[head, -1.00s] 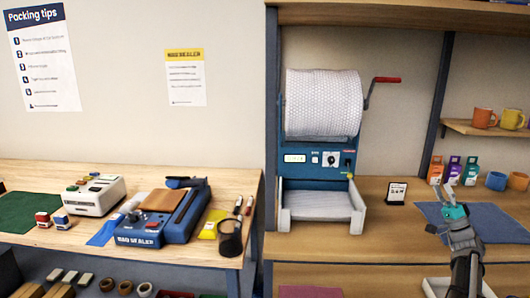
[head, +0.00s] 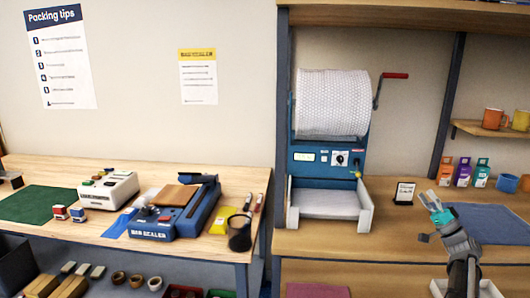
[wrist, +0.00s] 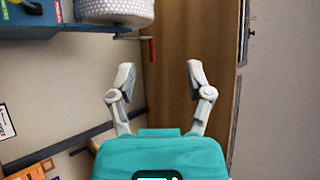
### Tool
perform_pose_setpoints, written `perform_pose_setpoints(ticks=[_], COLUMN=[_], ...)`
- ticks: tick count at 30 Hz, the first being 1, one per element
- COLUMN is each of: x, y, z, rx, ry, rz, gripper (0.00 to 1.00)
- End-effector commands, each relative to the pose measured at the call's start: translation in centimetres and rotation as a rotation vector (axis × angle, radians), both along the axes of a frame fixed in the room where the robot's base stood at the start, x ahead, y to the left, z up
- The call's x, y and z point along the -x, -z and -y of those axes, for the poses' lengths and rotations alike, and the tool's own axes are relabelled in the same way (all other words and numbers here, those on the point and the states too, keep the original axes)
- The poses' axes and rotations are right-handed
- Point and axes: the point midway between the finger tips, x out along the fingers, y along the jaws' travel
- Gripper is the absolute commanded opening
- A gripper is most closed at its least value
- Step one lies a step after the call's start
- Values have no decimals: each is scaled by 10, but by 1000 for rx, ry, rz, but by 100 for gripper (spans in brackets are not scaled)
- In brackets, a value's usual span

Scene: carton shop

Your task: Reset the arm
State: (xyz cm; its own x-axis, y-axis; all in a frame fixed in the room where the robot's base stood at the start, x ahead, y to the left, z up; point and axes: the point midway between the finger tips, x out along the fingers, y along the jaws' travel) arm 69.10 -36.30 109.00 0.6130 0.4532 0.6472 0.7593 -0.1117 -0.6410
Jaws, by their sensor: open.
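My gripper (head: 433,199) is at the lower right of the head view, raised in front of the right-hand bench, left of the blue mat. Its fingers are spread apart with nothing between them. In the wrist view the two grey fingers (wrist: 160,80) stand wide apart above the teal gripper body, and the picture is turned sideways. My arm reaches up from the bottom edge of the head view.
The bubble-wrap dispenser (head: 331,150) with its red crank stands left of my gripper. A small sign (head: 404,194), small cartons (head: 463,173) and mugs stand behind it. The blue mat (head: 492,224) lies to the right. The bag sealer (head: 180,213) is on the left bench.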

Motion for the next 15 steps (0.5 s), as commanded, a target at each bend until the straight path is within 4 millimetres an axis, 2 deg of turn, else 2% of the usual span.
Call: perform_pose_setpoints(ticks=[5, 10, 15], x=[-11, -21, -23], y=[18, 49, 86], z=[-48, -114, -178], rx=[77, 196, 331], ry=[-74, -175, -272], rz=[-96, -239, -398], gripper=[65, 65, 65])
